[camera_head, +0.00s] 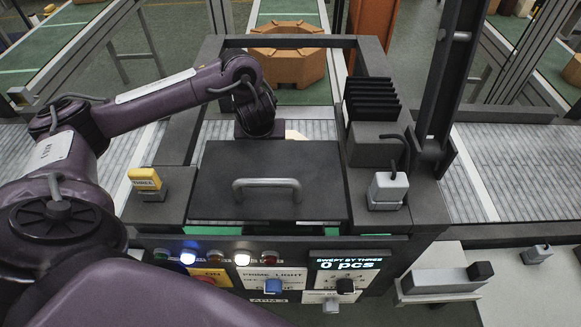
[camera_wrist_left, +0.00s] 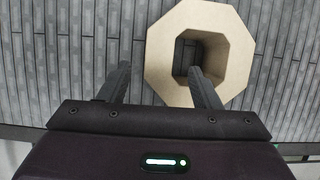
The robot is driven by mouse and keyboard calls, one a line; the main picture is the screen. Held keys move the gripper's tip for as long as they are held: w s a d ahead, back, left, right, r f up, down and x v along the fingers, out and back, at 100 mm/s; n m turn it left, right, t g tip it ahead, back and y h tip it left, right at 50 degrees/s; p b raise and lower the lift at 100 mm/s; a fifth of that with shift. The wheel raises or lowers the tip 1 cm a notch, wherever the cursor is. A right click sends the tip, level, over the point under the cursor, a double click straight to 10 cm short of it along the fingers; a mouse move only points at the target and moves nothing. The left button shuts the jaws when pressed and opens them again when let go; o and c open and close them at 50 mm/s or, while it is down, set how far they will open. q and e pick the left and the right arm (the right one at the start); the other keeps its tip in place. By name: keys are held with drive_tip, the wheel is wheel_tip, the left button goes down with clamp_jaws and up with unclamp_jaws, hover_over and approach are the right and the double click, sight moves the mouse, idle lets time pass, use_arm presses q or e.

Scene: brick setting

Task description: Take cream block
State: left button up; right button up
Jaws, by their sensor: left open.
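The cream block (camera_wrist_left: 240,40) is an octagonal ring with a square-looking hole, lying on the grey slatted conveyor in the left wrist view. My left gripper (camera_wrist_left: 161,80) is open and empty. Its right finger appears over the block's hole and its left finger over bare slats, left of the block. I cannot tell how high the fingers are above the block. In the head view the fingertips are hidden behind the lid. My right gripper is not in view.
A dark lid with a metal handle (camera_head: 267,184) covers the front of the station frame. Black slotted plates (camera_head: 371,98) and a dark post (camera_head: 445,80) stand at the right. A control panel (camera_head: 265,277) is in front. A large orange octagonal block (camera_head: 287,66) lies behind.

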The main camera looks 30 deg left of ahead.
use_arm(q)
drive_tip(key=shift+s+f+b, duration=0.15)
drive_tip(key=shift+f+b, duration=0.15)
drive_tip(key=shift+f, duration=0.25)
drive_tip(key=shift+b+x, duration=0.55)
drive_tip(key=shift+x, duration=0.5)
drive_tip(key=x, duration=0.2)
drive_tip(key=p+x, duration=0.1)
drive_tip(key=x, duration=0.1)
drive_tip(key=shift+w+a+r, duration=0.1)
drive_tip(key=shift+w+a, duration=0.15)
drive_tip(key=shift+w, duration=0.05)
drive_tip(key=shift+w+a+f, duration=0.1)
drive_tip(key=shift+w+f, duration=0.05)
drive_tip(key=shift+f, duration=0.2)
drive_tip(key=c, duration=1.2)
clamp_jaws()
drive_tip(key=shift+w+r, duration=0.15)
drive_tip(key=shift+w, duration=0.05)
